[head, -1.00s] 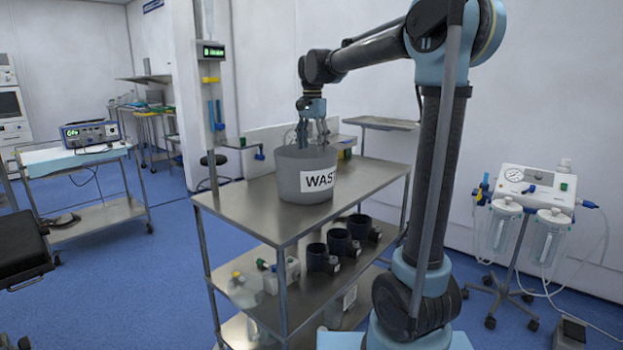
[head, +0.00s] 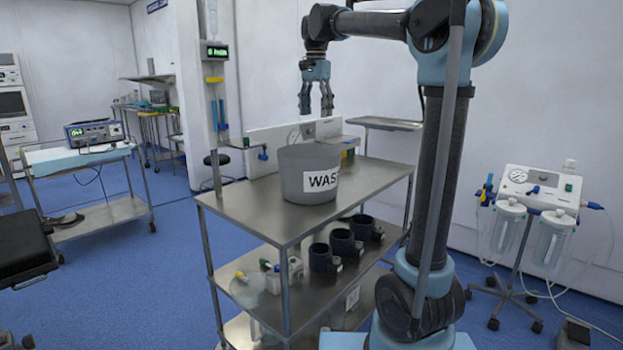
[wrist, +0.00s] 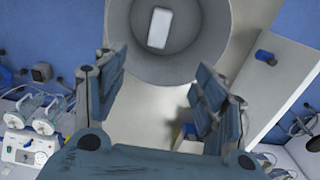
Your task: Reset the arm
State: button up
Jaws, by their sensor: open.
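My gripper (head: 316,103) hangs fingers-down above the back of the steel cart's top shelf, a little above and behind the waste bin. Its fingers are spread and nothing is between them. In the wrist view my gripper (wrist: 160,90) is also open and empty, with the bin's rim beyond the fingertips. The grey waste bin (head: 292,181), with a white label, stands upright on the cart's top. In the wrist view a white rectangular object (wrist: 159,28) lies inside the bin (wrist: 122,50).
The steel cart (head: 262,218) carries several dark cups (head: 342,242) and small bottles on its middle shelf. A white box-like panel (head: 277,135) stands behind the bin. A suction unit (head: 540,190) stands at right, a device table (head: 75,155) at left.

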jog(key=shift+r, duration=0.1)
jog(key=s+d+f+n+t, duration=0.1)
jog(key=s+d+f+n, duration=0.2)
jog(key=s+d+f, duration=0.8)
jog(key=s+d+f+n+t, duration=0.1)
jog(key=s+d+f+n, duration=0.2)
jog(key=s+d+f, duration=0.75)
jog(key=s+f+n, duration=0.1)
jog(key=s+f, duration=0.4)
jog(key=f, duration=0.3)
jog(key=s+d+f, duration=0.1)
jog(key=s+f, duration=0.4)
jog(key=f, duration=0.3)
jog(key=shift+s+f+n, duration=0.2)
jog(key=shift+f+n, duration=0.05)
jog(key=shift+n, duration=0.15)
jog(key=shift+w+f, duration=0.2)
jog(key=shift+w, duration=0.3)
